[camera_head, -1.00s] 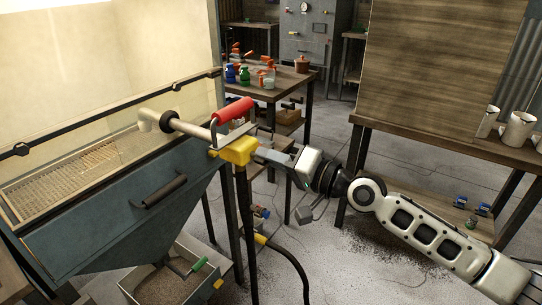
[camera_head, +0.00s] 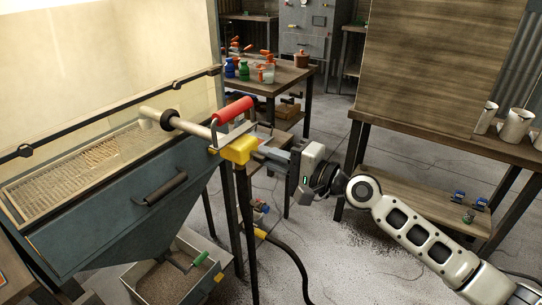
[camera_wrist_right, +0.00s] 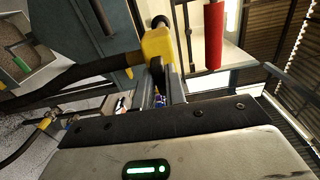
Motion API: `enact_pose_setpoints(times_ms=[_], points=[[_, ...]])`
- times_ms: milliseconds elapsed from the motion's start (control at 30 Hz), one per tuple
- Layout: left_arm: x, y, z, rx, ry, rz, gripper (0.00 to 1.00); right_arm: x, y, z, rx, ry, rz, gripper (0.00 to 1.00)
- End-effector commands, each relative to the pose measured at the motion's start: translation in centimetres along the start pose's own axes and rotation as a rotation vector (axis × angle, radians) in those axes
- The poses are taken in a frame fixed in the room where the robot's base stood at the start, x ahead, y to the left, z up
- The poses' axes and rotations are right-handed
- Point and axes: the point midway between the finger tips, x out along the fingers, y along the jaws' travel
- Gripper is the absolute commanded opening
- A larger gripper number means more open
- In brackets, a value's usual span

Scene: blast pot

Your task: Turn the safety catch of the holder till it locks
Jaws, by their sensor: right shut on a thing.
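The yellow holder (camera_head: 238,151) sits at the right end of a pale pipe (camera_head: 190,127) that runs into the blast cabinet. A red grip (camera_head: 232,111) is mounted above it on a bent metal bracket. My right gripper (camera_head: 264,152) reaches in from the right. Its fingers are shut at the holder's right end, on what looks like the safety catch, which they mostly hide. In the right wrist view, the fingers (camera_wrist_right: 166,84) meet the yellow holder (camera_wrist_right: 157,44), with the red grip (camera_wrist_right: 214,36) beside it. My left gripper is not in view.
The blue-grey cabinet (camera_head: 118,207) with its dark handle (camera_head: 165,187) stands at the left. A black hose (camera_head: 290,252) hangs below the holder. A workbench with bottles (camera_head: 294,76) is behind. A wooden table (camera_head: 425,183) stands at the right.

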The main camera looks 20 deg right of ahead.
Motion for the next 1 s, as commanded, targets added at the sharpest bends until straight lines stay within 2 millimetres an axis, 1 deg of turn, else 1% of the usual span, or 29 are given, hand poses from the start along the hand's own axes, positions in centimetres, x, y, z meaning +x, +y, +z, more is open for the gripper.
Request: enact_pose_setpoints(times_ms=[367, 400, 467, 500, 733, 833, 933, 1000], points=[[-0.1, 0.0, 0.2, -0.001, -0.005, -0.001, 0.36, 0.0, 0.0, 0.0, 0.006, 0.000, 0.000, 0.00], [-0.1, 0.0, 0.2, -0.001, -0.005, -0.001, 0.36, 0.0, 0.0, 0.0, 0.006, 0.000, 0.000, 0.15], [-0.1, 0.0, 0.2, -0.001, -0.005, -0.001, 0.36, 0.0, 0.0, 0.0, 0.006, 0.000, 0.000, 0.32], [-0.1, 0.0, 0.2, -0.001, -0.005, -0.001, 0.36, 0.0, 0.0, 0.0, 0.005, 0.000, 0.000, 0.35], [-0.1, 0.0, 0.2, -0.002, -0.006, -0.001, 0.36, 0.0, 0.0, 0.0, 0.005, 0.000, 0.000, 0.35], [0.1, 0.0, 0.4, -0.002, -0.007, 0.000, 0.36, -0.4, 0.1, 0.0, 0.004, 0.001, 0.000, 0.35], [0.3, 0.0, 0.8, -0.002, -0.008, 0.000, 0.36, -1.5, 0.3, -0.1, 0.003, 0.001, 0.002, 0.35], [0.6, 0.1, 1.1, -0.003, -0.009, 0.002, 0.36, -2.8, 0.5, 0.0, 0.002, 0.000, 0.004, 0.35]])
